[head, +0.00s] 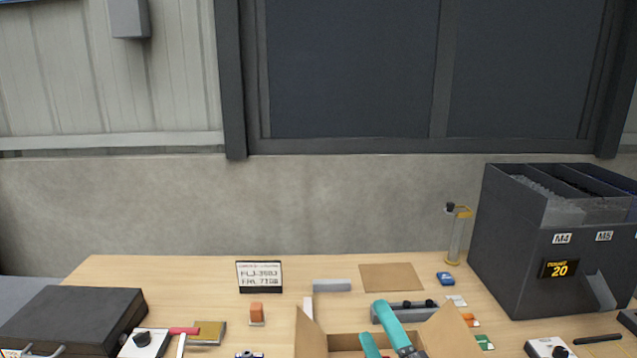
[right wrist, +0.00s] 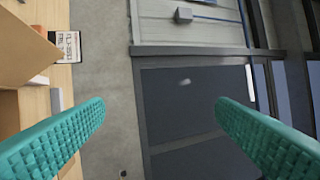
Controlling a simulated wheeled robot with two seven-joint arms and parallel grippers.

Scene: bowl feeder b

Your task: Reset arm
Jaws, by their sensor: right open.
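My right gripper (head: 373,320) shows at the bottom of the head view, with teal fingers raised over an open cardboard box (head: 311,335). In the right wrist view its two ridged teal fingers (right wrist: 160,115) stand wide apart with nothing between them. That view is turned sideways and faces the wall and dark window. My left gripper is not in view.
A dark feeder (head: 540,245) reading 20 stands at the right on the wooden table (head: 190,275). A black case (head: 70,318) lies at the left. A sign (head: 260,276), an orange block (head: 256,311) and a brown mat (head: 391,277) sit between.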

